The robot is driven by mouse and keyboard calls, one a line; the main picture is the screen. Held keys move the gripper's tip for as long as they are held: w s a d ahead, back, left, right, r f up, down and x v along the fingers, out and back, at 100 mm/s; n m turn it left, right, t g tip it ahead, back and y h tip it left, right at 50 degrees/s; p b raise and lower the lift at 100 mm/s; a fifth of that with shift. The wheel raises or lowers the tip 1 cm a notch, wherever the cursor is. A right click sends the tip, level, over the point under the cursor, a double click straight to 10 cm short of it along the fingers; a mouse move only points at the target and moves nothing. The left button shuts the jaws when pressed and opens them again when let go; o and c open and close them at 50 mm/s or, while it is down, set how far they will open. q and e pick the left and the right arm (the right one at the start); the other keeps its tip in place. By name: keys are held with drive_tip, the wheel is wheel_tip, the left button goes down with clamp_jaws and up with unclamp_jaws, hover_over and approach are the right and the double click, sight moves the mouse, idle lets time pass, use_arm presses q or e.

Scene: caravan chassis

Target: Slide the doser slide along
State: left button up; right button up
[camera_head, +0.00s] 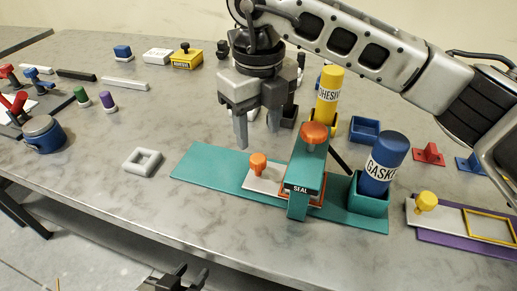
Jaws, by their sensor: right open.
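A pale slide plate (272,182) with an orange knob (258,164) lies on a long teal base (205,168). Its right part runs under a teal bridge (306,165) marked SEAL, which has a larger orange knob (314,132) on top. My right gripper (258,138) is open and empty, fingers pointing down. It appears above and behind the slide's knob, apart from it. My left gripper (182,279) is at the bottom edge, in front of the table, partly cut off; its opening is unclear.
A blue GASKET cylinder (383,163) stands in a teal holder on the base's right end. A yellow cylinder (329,90) stands behind the bridge. A yellow-knobbed plate (436,214) lies at right.

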sight(259, 158)
wheel_tip(259, 158, down, 6)
drive_tip(key=shift+f, duration=0.25)
